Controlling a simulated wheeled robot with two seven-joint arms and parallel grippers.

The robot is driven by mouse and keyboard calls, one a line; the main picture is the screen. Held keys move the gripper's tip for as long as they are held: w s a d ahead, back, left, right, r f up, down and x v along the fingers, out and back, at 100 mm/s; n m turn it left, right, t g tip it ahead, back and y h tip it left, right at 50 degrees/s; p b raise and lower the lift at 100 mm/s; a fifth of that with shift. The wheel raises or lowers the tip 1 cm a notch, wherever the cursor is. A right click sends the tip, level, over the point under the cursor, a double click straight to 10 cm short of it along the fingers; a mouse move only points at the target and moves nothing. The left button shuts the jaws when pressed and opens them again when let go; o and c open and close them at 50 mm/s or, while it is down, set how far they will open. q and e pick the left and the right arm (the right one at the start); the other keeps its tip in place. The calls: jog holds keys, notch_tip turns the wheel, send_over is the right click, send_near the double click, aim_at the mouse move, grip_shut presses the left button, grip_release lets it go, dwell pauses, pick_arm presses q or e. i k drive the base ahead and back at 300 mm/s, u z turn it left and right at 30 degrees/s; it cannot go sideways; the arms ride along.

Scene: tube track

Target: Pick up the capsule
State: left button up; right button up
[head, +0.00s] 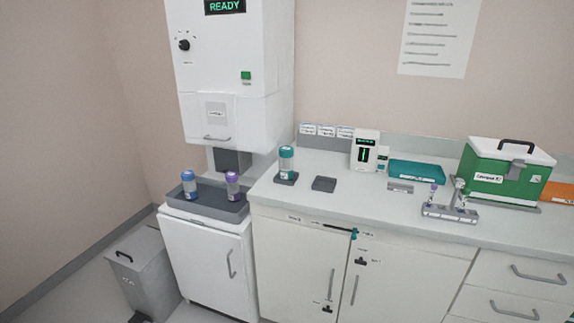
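Three clear capsules with coloured caps are in the head view, and which one the task means cannot be told. A blue-capped capsule (189,184) and a purple-capped capsule (232,186) stand upright in a dark grey tray (207,203) on the low white cabinet below the wall machine. A teal-capped capsule (286,161) stands upright on a small dark base (286,179) at the left end of the counter. Neither of my grippers is in view.
The white machine (235,60) reads READY and overhangs the tray. On the counter (350,206) are an empty dark square base (324,184), a small display device (365,151), a teal tray (417,172), a grey rack (450,212) and a green box (500,178). A grey bin (145,277) stands left.

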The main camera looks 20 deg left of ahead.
aim_at(289, 176)
jog(key=u, duration=1.8)
jog(key=i, duration=1.8)
jog(key=z, duration=2.4)
